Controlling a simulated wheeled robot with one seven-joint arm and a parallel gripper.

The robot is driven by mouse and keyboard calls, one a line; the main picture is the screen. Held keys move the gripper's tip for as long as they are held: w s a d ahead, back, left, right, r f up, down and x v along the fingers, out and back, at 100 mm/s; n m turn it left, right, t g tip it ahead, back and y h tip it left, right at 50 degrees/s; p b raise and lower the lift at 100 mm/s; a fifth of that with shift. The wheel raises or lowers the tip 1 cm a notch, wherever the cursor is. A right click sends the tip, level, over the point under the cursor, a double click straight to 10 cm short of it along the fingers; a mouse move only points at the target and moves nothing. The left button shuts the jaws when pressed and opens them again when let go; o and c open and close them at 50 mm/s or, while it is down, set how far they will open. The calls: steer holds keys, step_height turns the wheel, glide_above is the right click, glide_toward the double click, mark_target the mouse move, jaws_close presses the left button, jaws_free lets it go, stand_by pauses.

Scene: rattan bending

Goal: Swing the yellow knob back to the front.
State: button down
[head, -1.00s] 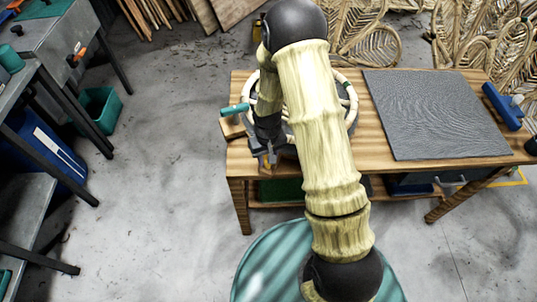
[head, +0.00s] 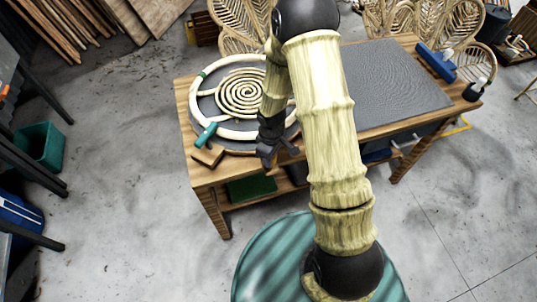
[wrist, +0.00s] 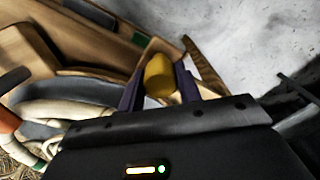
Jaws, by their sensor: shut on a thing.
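The yellow knob (wrist: 159,75) sits between the two dark fingers of my gripper (wrist: 162,70) in the wrist view, and the fingers are shut on it. In the head view my gripper (head: 270,152) is low at the table's front edge, at the front right of the round bending jig (head: 222,138). The knob cannot be made out there. The jig carries a pale rattan ring (head: 195,98) and a coiled rattan spiral (head: 240,92). My arm covers the jig's right side.
A teal-handled tool (head: 206,134) lies at the jig's front left, by a wooden block (head: 208,156). A grey mat (head: 390,85) covers the table's right part. A blue tool (head: 436,62) stands at the right edge.

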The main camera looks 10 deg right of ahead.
steer(key=shift+w+d, duration=0.15)
steer(key=shift+d, duration=0.2)
